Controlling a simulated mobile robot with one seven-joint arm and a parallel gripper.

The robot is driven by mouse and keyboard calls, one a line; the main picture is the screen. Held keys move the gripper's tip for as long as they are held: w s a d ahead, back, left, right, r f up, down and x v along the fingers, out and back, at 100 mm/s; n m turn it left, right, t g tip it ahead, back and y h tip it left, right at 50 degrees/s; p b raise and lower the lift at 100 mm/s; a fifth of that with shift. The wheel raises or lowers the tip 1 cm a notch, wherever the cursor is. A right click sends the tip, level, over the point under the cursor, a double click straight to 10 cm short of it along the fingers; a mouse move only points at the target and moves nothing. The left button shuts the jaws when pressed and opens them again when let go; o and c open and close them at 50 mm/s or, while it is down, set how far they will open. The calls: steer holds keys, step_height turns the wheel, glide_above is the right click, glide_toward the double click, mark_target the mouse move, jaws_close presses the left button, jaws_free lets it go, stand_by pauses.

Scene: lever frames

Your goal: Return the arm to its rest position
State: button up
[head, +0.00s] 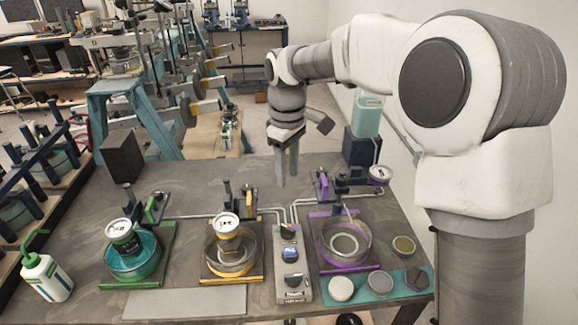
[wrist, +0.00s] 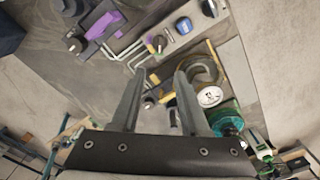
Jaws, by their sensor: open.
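My arm (head: 350,55) reaches from the right across the upper part of the head view. My gripper (head: 287,170) points down above the back of the grey table (head: 185,185), empty and apart from the things on it. In the wrist view, the two fingers of my gripper (wrist: 155,80) are spread with a clear gap. Beyond the fingertips lie metal tubes and the table top.
Three lever stations with teal (head: 130,265), yellow (head: 228,260) and purple (head: 343,245) parts stand on the table. A control box (head: 290,265) sits between two of them. A white bottle (head: 45,278) stands front left; small discs lie on a teal mat (head: 360,293) front right.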

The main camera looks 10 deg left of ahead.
steer(key=s+d+r+m+t, duration=0.2)
steer(key=s+d+r+m, duration=0.1)
steer(key=s+d+r, duration=0.3)
steer(key=s+d+r+m+t, duration=0.1)
steer(key=s+d+r+m, duration=0.3)
steer(key=d, duration=0.5)
steer(key=s+d+f+m+t, duration=0.2)
steer(key=s+d+m, duration=0.4)
steer(key=s, duration=0.7)
steer(key=shift+s+d+f+t, duration=0.3)
steer(key=shift+d+f, duration=0.15)
steer(key=shift+d, duration=0.7)
